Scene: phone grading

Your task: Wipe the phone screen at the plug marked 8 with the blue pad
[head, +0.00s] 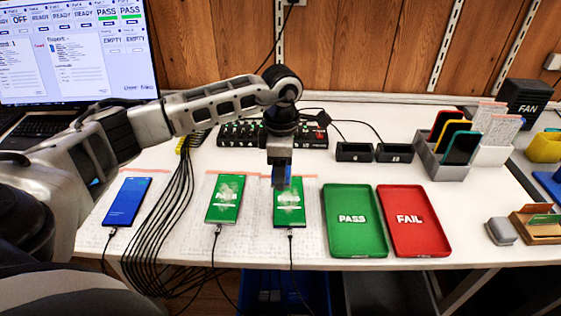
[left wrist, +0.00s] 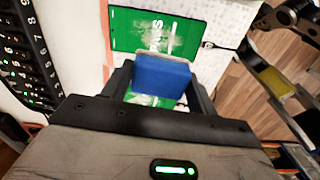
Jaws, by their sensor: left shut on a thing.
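My left gripper (head: 281,180) points down and is shut on the blue pad (left wrist: 161,77), which sits between its fingers in the left wrist view. In the head view the gripper hides the top of the right-hand phone (head: 290,210). This phone has a green screen with whitish smudges and a cable at its near end. A green phone (left wrist: 140,35) shows beyond the pad in the left wrist view. I cannot tell whether the pad touches a screen. Another smudged green phone (head: 224,200) lies to the left, and a blue-screen phone (head: 127,201) farther left.
A numbered plug strip (head: 240,134) stands behind the phones. A green PASS tray (head: 333,240) and red FAIL tray (head: 402,242) lie to the right. Black cables (head: 165,225) run over the front edge. A holder with upright phones (head: 440,163) stands back right.

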